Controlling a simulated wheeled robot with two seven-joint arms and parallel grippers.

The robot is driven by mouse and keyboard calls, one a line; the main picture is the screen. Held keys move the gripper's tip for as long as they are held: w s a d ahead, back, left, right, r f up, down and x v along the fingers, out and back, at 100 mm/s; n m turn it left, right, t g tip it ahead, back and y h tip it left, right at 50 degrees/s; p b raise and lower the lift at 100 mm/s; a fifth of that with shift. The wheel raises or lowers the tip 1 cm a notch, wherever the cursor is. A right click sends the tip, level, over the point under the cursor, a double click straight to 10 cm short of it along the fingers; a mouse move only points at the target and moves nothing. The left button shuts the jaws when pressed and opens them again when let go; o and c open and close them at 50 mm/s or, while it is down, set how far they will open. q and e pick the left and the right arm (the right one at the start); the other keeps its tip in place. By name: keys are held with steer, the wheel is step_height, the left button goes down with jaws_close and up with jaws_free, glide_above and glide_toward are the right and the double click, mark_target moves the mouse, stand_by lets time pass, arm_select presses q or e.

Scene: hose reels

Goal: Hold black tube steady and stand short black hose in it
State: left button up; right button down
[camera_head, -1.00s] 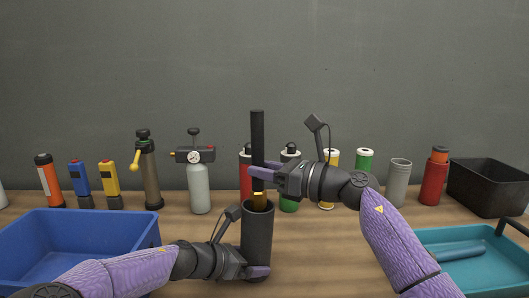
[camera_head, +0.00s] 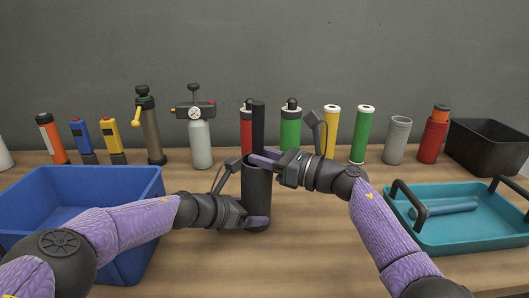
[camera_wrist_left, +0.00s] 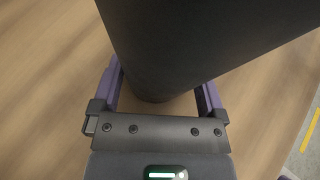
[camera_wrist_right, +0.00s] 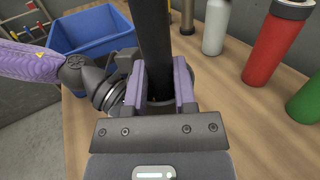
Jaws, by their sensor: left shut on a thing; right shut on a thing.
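The black tube (camera_head: 256,186) stands upright on the wooden table between the two bins. My left gripper (camera_head: 257,221) is shut on the tube low on its side; the tube also fills the left wrist view (camera_wrist_left: 190,45). The short black hose (camera_head: 258,128) is upright over the tube, its lower end at or inside the mouth. My right gripper (camera_head: 264,160) is shut on the hose right at the tube's rim. The right wrist view shows the hose (camera_wrist_right: 152,45) between the fingers, with the tube's dark mouth below. How deep the hose goes is hidden.
A blue bin (camera_head: 90,180) stands at left, a teal tray (camera_head: 450,240) with a blue hose at right, and a black crate (camera_head: 487,147) at back right. Several bottles and canisters, including a green one (camera_head: 290,130), line the back. The front middle table is clear.

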arm_select(q)
steer(key=shift+d, duration=0.2)
arm_select(e)
step_height(320, 180, down, 2)
steer(key=shift+f+h, duration=0.25)
steer(key=shift+h, duration=0.05)
arm_select(q)
steer(key=shift+s+d+f, duration=0.1)
arm_select(e)
steer(key=shift+c, duration=1.7)
jaws_free()
arm_select(q)
steer(key=shift+w+f, duration=0.2)
steer(key=shift+w, duration=0.15)
arm_select(e)
steer(key=r+v, duration=0.1)
steer(key=v, duration=1.1)
steer(key=shift+d+r, duration=0.2)
steer(key=shift+r, duration=0.05)
arm_select(q)
steer(key=shift+r, duration=0.1)
arm_select(e)
steer(key=shift+r, duration=0.15)
arm_select(q)
steer(key=o, duration=0.5)
arm_select(e)
steer(key=shift+a, duration=0.1)
